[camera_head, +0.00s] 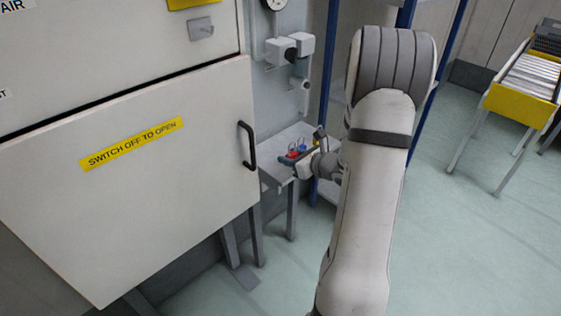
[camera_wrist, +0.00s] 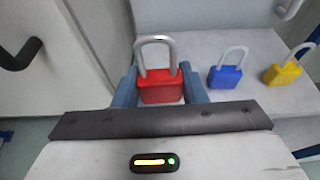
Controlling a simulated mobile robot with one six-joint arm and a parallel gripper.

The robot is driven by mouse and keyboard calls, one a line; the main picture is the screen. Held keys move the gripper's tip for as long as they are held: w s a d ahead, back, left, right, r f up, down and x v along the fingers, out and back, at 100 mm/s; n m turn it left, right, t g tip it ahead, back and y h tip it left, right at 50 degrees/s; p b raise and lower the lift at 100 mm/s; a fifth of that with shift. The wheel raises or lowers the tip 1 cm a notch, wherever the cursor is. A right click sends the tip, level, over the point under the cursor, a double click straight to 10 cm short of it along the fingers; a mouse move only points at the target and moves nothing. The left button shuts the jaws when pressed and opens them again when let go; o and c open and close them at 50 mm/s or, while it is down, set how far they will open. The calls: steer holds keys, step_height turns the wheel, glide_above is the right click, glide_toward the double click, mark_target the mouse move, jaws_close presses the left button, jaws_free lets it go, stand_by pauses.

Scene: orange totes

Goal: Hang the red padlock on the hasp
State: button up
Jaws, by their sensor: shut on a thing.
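The red padlock (camera_wrist: 161,90) stands upright between the two blue-grey fingers of my gripper (camera_wrist: 160,86), its shackle pointing away from the palm. The gripper is shut on its body. The padlock's lower edge is hidden by the palm, and I cannot tell whether it touches the shelf. In the head view my gripper (camera_head: 299,160) is small, over the grey shelf beside the cabinet, with the red padlock (camera_head: 291,155) at its tip. A small grey metal fitting (camera_head: 201,28), which looks like the hasp, is on the upper cabinet front, far up and left of my gripper.
A blue padlock (camera_wrist: 225,76) and a yellow padlock (camera_wrist: 284,73) stand on the shelf (camera_wrist: 222,45) to the right of the red one. The cabinet door (camera_head: 130,190) with its black handle (camera_head: 247,146) is left of my gripper. Blue posts (camera_head: 328,90) rise behind the arm.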

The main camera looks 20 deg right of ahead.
steer(key=shift+s+d, duration=0.3)
steer(key=shift+s, duration=0.6)
steer(key=shift+s+d, duration=0.35)
steer(key=shift+s, duration=0.55)
steer(key=shift+s+d, duration=0.3)
steer(key=shift+s, duration=0.6)
